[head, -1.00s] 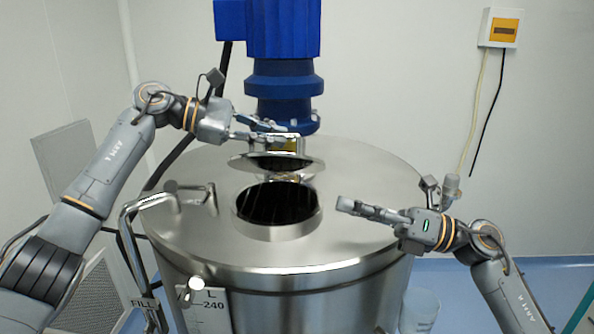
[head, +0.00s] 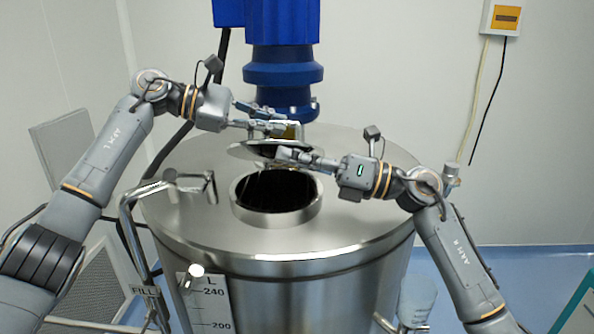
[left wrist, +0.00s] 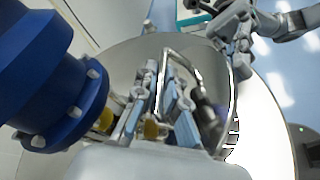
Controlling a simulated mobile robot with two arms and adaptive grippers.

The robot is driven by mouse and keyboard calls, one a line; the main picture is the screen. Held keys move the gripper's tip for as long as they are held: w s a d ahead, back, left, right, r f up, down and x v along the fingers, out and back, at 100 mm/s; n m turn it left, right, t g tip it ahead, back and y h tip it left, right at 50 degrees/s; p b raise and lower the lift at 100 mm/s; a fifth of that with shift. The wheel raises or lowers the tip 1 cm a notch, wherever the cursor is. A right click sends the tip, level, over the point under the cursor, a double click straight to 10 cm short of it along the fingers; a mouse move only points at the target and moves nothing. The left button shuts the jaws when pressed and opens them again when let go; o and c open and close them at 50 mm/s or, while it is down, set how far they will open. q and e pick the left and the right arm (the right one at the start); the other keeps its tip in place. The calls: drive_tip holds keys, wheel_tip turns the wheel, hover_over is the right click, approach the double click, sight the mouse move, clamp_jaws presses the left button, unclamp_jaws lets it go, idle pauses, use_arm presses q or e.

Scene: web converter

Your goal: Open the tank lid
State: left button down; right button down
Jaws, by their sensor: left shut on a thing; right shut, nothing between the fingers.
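The steel tank (head: 345,225) has a round opening (head: 277,190) in its top, dark inside. The lid (head: 243,152) is raised clear above and behind the opening, roughly level. My left gripper (head: 283,129) is shut on the lid handle (head: 301,131), a metal loop that also shows in the left wrist view (left wrist: 232,92). My right gripper (head: 280,154) is shut and empty. Its fingertips overlap the lid's front right edge in the head view; I cannot tell whether they touch it. It also shows in the left wrist view (left wrist: 240,58).
A blue motor column (head: 283,75) stands right behind the lid. A bent steel pipe (head: 150,190) rises at the tank's left. A clear container (head: 417,300) is at the tank's lower right. The right part of the tank top is free.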

use_arm(q)
drive_tip(key=shift+f, duration=0.1)
